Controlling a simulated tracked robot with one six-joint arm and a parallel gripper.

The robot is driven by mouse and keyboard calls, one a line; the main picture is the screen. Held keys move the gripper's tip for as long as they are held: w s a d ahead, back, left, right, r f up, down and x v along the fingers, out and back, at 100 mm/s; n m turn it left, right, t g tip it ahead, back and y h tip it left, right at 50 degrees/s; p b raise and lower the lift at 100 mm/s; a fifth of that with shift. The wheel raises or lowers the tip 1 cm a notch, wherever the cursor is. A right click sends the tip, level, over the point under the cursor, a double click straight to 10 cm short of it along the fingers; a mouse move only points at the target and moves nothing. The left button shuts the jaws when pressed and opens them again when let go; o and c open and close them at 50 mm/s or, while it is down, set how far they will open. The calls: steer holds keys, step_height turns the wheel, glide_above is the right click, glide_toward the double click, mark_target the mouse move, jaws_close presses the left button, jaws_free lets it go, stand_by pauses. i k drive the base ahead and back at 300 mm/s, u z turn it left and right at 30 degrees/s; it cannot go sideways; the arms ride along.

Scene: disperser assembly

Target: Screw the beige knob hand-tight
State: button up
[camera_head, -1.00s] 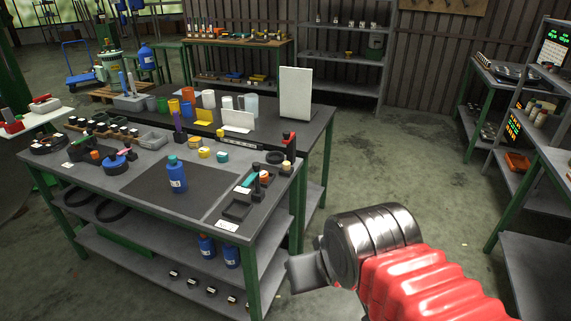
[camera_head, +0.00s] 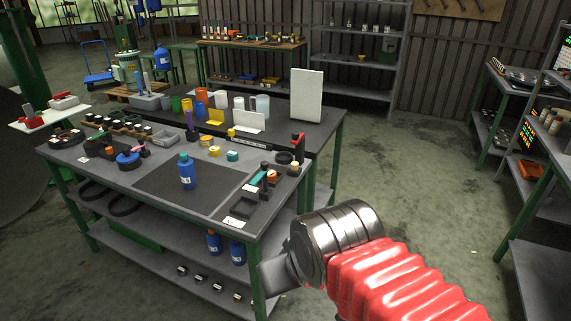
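The workbench (camera_head: 150,205) with a dark mat (camera_head: 215,190) stands left of my arm. A blue bottle with a green cap (camera_head: 187,172) stands upright on the mat. A small pale, beige-looking piece (camera_head: 295,168) sits near the bench's right edge; it is too small to tell whether it is the beige knob or how it is seated. My gripper (camera_head: 275,277) is low in front of the bench's right front corner, apart from the bench-top things. Only its grey end shows beyond the wrist, so its fingers and any opening cannot be made out.
A black tray (camera_head: 242,209) and small coloured parts lie along the bench's right side. A white upright panel (camera_head: 306,95) stands on the dark bench behind. Blue bottles (camera_head: 214,242) stand on the lower shelf. Open floor (camera_head: 400,180) lies to the right, before another shelf unit.

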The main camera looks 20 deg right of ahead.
mark_target(294, 165)
steer(key=z, duration=0.05)
steer(key=i, duration=1)
steer(key=u, duration=0.1)
